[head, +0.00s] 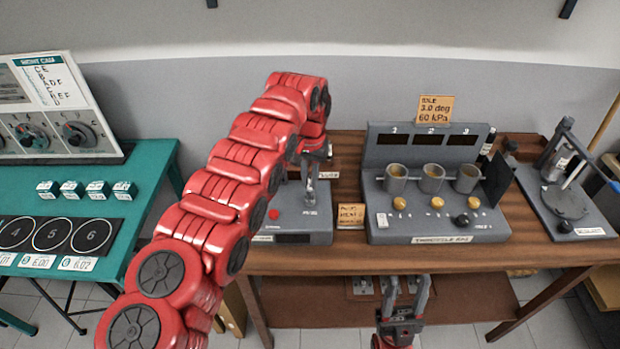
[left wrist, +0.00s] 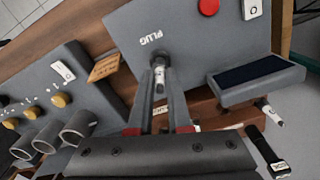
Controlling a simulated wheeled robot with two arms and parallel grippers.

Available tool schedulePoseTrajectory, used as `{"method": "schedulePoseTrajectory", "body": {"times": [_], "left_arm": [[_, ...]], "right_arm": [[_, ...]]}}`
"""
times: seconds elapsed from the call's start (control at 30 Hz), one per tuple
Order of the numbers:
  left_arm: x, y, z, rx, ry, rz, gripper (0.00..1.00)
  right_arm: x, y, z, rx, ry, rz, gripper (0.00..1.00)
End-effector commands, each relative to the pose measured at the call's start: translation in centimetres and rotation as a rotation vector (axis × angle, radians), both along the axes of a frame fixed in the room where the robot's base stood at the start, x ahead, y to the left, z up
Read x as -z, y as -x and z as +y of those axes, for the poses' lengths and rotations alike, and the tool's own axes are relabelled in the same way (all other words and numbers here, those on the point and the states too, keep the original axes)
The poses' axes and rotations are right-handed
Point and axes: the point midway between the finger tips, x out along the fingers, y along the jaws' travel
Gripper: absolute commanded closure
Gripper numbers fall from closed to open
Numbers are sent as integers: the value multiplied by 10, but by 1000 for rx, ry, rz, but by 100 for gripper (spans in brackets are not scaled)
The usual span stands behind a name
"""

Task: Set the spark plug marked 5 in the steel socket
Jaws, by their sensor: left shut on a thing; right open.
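My left gripper (head: 311,196) reaches down over the grey plug station (head: 292,222). In the left wrist view the same gripper (left wrist: 160,72) is shut on a small spark plug (left wrist: 160,79) with a pale body; its number cannot be read. The plug is just in front of the PLUG lettering on the station (left wrist: 205,55). A dark round end shows at the plug's far tip; I cannot tell whether it is the steel socket, or whether the plug is seated in it. My right gripper (head: 404,292) is open and empty in front of the bench.
A red button (left wrist: 208,6) is on the station. A dark-lined tray (left wrist: 290,74) is beside it, with a pale plug-like piece (left wrist: 270,113) nearby. The throttle rig (head: 440,226) with three cups stands right; a teal table (head: 150,190) stands left.

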Motion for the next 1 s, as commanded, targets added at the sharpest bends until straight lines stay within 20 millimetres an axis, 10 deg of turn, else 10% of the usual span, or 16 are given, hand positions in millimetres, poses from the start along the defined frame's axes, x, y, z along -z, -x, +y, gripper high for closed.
{"method": "schedulePoseTrajectory", "body": {"times": [0.63,0.67,0.83,1.0], "left_arm": [[6,0,0,0,0,0,100],[6,0,0,0,0,0,82],[6,0,0,0,0,0,51],[6,0,0,0,0,0,48]], "right_arm": [[8,0,0,0,0,0,50],[8,0,0,0,0,0,50],[8,0,0,0,0,0,50],[8,0,0,0,0,0,50]]}}
